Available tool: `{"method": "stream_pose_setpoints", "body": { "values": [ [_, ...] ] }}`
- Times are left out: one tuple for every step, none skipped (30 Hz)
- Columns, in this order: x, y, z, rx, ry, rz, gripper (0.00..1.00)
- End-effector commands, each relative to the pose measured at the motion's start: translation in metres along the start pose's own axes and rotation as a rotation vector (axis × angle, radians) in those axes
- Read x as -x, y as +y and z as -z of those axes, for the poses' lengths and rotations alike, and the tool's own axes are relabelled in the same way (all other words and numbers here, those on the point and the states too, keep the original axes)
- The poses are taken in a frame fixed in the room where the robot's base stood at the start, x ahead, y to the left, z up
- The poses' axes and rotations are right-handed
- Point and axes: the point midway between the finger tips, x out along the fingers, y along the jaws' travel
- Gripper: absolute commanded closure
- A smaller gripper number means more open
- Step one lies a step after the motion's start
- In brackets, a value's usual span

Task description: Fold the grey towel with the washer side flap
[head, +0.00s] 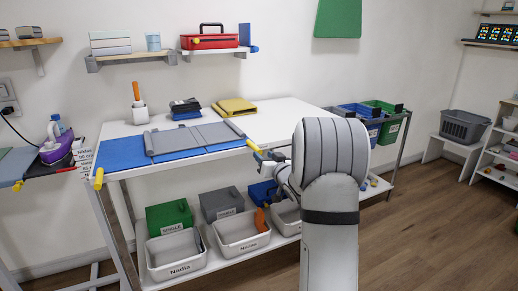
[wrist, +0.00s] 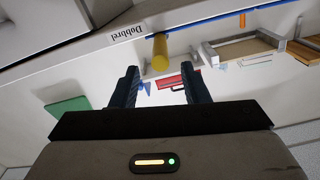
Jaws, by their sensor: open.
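The grey towel (head: 195,137) lies flat on the blue folding board (head: 122,153) at the front of the white table. A yellow handle (head: 97,179) sticks out at the board's front left corner. Another yellow handle (head: 254,147) is at its right end, and a yellow handle (wrist: 160,52) shows in the wrist view. My gripper (head: 268,156) is beside the right handle. In the wrist view my gripper (wrist: 163,88) is open and empty, with the yellow handle beyond the fingertips and roughly between them. I cannot tell which flap is the washer side.
A yellow folded cloth (head: 234,107) and dark folded cloths (head: 185,108) lie behind the board. A white pot (head: 138,113) with an orange-handled tool stands at the back left. Labelled bins (head: 176,255) fill the lower shelf. The table's right rear is clear.

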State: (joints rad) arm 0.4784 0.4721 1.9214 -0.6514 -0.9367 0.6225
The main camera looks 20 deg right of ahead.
Motion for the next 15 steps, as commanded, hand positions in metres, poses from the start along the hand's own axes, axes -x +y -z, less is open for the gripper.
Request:
{"method": "stream_pose_setpoints", "body": {
  "values": [
    [-0.009, 0.0, -0.002, 0.0, -0.001, 0.001, 0.59],
    [-0.015, -0.001, -0.001, 0.0, 0.001, 0.002, 0.59],
    [-0.021, -0.001, -0.002, 0.0, -0.001, 0.002, 0.59],
    [-0.026, -0.001, -0.002, 0.0, -0.001, 0.001, 0.59],
    [-0.03, -0.001, -0.001, 0.0, -0.001, 0.001, 0.59],
    [-0.036, -0.001, -0.001, 0.0, 0.0, 0.001, 0.59],
    [-0.04, -0.001, -0.001, 0.0, -0.001, 0.001, 0.59],
    [-0.043, -0.001, -0.001, 0.001, -0.001, 0.0, 0.59],
    [-0.046, -0.001, -0.001, 0.001, -0.001, 0.0, 0.59],
    [-0.049, -0.001, -0.001, 0.001, -0.001, 0.0, 0.59],
    [-0.051, -0.001, -0.001, 0.001, -0.001, 0.001, 0.59],
    [-0.052, -0.001, -0.001, 0.001, -0.001, 0.001, 0.59],
    [-0.053, -0.001, -0.001, 0.001, -0.001, 0.001, 0.59],
    [-0.054, -0.001, -0.001, 0.001, -0.001, 0.0, 0.59],
    [-0.054, -0.001, -0.001, 0.001, -0.001, 0.0, 0.59]
  ]
}}
